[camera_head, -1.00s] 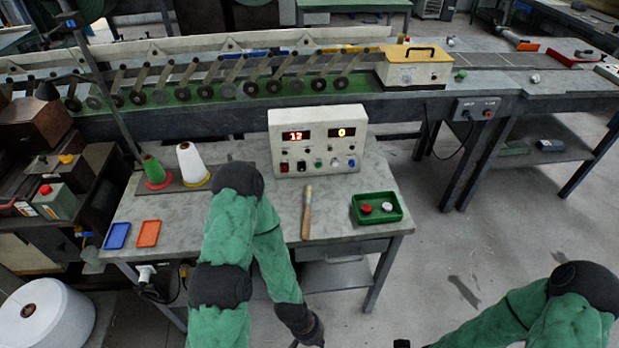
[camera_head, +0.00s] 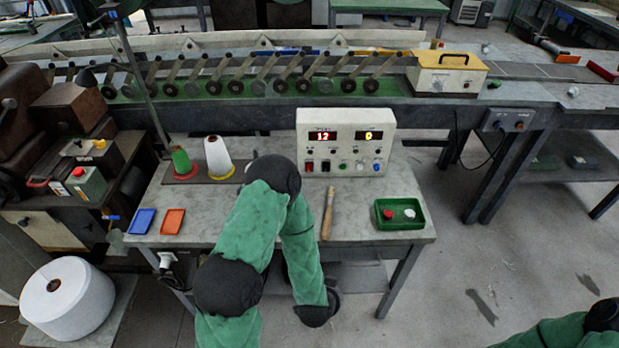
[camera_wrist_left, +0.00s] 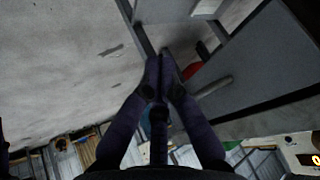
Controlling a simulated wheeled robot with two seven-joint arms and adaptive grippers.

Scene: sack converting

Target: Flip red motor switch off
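The white control box (camera_head: 345,143) stands upright at the back of the grey table, with two red displays reading 12 and 0. A red rocker switch (camera_head: 309,166) is at the left of its lower row, beside a dark switch (camera_head: 326,166). Whether it is on or off is too small to tell. My left arm bends over the table's front edge, in front of the box and apart from it. In the left wrist view my left gripper (camera_wrist_left: 161,58) is empty, its fingertips together, low near the table's underside. My right gripper is out of view.
A wooden-handled tool (camera_head: 328,211) and a green tray (camera_head: 400,226) with red and white knobs lie on the table. Thread cones (camera_head: 218,158) stand at the left, near blue (camera_head: 143,221) and orange (camera_head: 173,221) trays. The conveyor (camera_head: 300,105) runs behind.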

